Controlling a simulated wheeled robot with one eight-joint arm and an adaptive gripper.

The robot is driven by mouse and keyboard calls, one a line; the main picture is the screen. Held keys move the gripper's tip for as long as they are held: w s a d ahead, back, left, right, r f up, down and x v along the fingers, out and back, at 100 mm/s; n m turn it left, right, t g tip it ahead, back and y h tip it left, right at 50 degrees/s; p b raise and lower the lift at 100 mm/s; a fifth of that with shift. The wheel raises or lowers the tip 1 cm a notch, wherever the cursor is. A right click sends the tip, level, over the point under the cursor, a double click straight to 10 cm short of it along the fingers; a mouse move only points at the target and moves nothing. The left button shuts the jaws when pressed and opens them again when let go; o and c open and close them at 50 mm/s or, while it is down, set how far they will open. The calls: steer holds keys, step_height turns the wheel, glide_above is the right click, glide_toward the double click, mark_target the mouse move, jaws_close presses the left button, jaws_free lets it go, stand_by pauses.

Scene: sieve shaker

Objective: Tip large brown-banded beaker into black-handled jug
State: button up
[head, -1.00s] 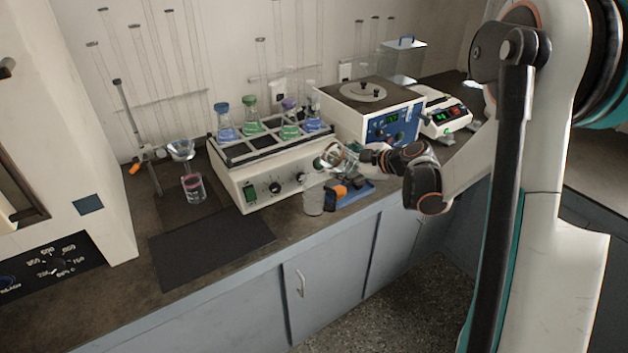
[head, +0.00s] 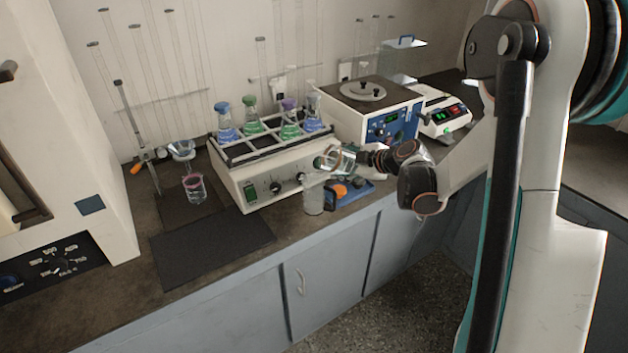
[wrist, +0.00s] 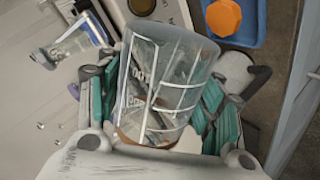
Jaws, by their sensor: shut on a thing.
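The large brown-banded beaker (head: 335,159) is clear glass and tilted, its mouth toward the left, above the jug in the head view. In the wrist view the beaker (wrist: 165,80) fills the middle, with its brown band low between the fingers. My gripper (head: 352,160) is shut around its sides; its teal finger pads also show in the wrist view (wrist: 160,112). I cannot tell what liquid is in either vessel.
An orange-capped item (head: 340,190) sits on a blue tray (head: 362,187) right of the jug. A shaker (head: 262,185) with several colored flasks stands behind. A dark mat (head: 210,252) lies clear at the left. The bench front edge is close to the jug.

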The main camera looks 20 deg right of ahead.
steer(key=shift+f+n+h+p, duration=0.1)
steer(key=shift+n+h+p, duration=0.2)
steer(key=shift+h, duration=0.1)
stand_by(0.8)
steer(key=shift+a+r+n+h+p, duration=0.15)
steer(key=shift+r+n+h+p, duration=0.35)
steer(key=shift+p, duration=0.4)
stand_by(1.3)
steer(key=shift+a+r+n+h+p, duration=0.35)
steer(key=shift+a+r+h, duration=0.25)
steer(key=shift+a+h, duration=0.1)
stand_by(1.5)
steer(key=shift+a+f+n+h+b, duration=0.15)
steer(key=shift+f+n+h+b, duration=0.25)
steer(key=shift+h, duration=0.2)
stand_by(1.3)
